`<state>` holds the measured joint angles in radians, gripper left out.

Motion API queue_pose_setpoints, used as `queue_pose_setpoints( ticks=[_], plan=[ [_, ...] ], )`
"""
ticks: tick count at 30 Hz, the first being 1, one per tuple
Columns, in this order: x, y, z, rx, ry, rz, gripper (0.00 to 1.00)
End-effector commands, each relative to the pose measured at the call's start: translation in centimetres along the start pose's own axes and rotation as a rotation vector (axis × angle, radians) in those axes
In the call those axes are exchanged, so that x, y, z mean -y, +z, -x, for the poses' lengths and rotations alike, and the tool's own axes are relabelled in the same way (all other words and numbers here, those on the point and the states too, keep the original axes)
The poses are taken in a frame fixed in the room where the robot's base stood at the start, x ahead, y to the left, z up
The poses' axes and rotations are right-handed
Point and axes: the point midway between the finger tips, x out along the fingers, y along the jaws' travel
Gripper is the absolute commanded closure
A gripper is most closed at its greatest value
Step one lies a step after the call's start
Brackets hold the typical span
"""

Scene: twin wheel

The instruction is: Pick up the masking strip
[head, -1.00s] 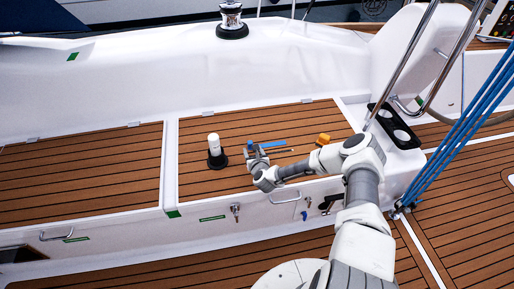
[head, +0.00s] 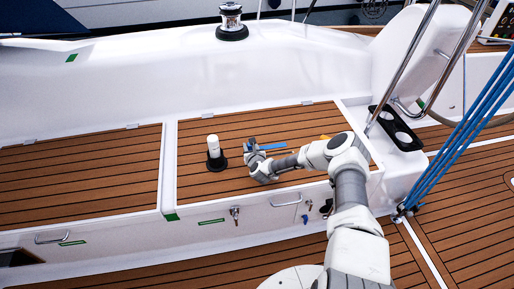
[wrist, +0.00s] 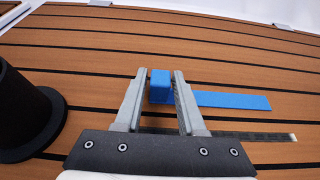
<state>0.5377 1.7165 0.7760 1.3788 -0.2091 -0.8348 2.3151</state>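A flat blue strip (wrist: 232,100), which looks like the masking strip, lies on the teak seat. It also shows in the head view (head: 272,146). A small blue block (wrist: 160,85) stands at the strip's left end; I cannot tell whether the two are joined. My gripper (wrist: 161,74) is open, with one finger on each side of the blue block and a narrow gap showing by it. In the head view my gripper (head: 252,149) is low over the seat at the strip's left end. The block's lower part is partly hidden by the fingers.
A white-topped cylinder on a black base (head: 215,152) stands left of my gripper; its black base (wrist: 22,115) shows close by in the wrist view. A thin dark strip (wrist: 250,136) lies nearer than the blue one. An orange thing (head: 325,137) is mostly hidden behind my arm.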

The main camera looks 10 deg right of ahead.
Motion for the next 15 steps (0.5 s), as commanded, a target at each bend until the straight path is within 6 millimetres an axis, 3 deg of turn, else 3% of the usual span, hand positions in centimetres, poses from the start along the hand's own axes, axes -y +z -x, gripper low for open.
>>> queue_pose_setpoints(
  ticks=[1, 6, 15],
  plan=[
    [0.0, -0.01, 0.01, 0.0, 0.0, 0.0, 0.72],
    [0.0, -0.01, 0.01, 0.0, 0.0, 0.0, 1.0],
    [0.0, 0.0, 0.02, 0.0, 0.0, 0.0, 1.0]
  ],
)
